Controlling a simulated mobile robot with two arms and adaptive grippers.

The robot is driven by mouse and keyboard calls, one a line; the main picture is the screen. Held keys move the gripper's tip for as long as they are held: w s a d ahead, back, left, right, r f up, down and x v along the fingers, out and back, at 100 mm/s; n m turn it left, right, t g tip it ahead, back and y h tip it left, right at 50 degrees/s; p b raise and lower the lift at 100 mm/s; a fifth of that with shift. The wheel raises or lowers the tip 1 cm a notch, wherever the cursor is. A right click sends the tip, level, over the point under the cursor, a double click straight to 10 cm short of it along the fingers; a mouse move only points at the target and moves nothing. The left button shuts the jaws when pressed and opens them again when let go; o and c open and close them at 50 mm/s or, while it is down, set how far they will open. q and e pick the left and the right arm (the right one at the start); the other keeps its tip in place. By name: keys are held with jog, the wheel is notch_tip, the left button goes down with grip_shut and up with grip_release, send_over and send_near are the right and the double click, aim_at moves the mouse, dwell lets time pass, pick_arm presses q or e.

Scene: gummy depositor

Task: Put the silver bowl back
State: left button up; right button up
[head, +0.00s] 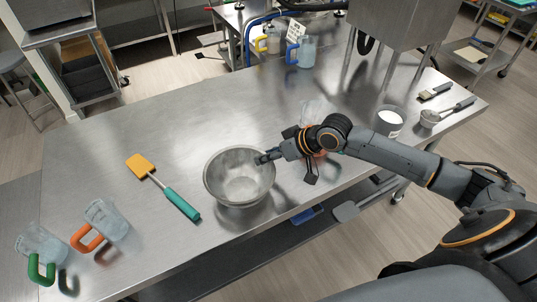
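The silver bowl (226,190) is at the middle of the steel table, near its front edge, upright and looking empty. My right gripper (266,158) reaches in from the right, with its fingertips at the bowl's right rim. The fingers look close together and overlap the rim in the picture. I cannot tell whether they pinch the rim or only rest beside it. My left gripper is not in view.
On the steel table (130,230), a spatula (180,203) lies left of the bowl. Jugs with green (40,245) and orange (105,220) handles stand front left. A clear jug (314,112) is partly behind my arm. A white-filled container (388,122) stands right.

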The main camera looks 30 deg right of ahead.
jog(key=v, duration=1.2)
dwell(0.6)
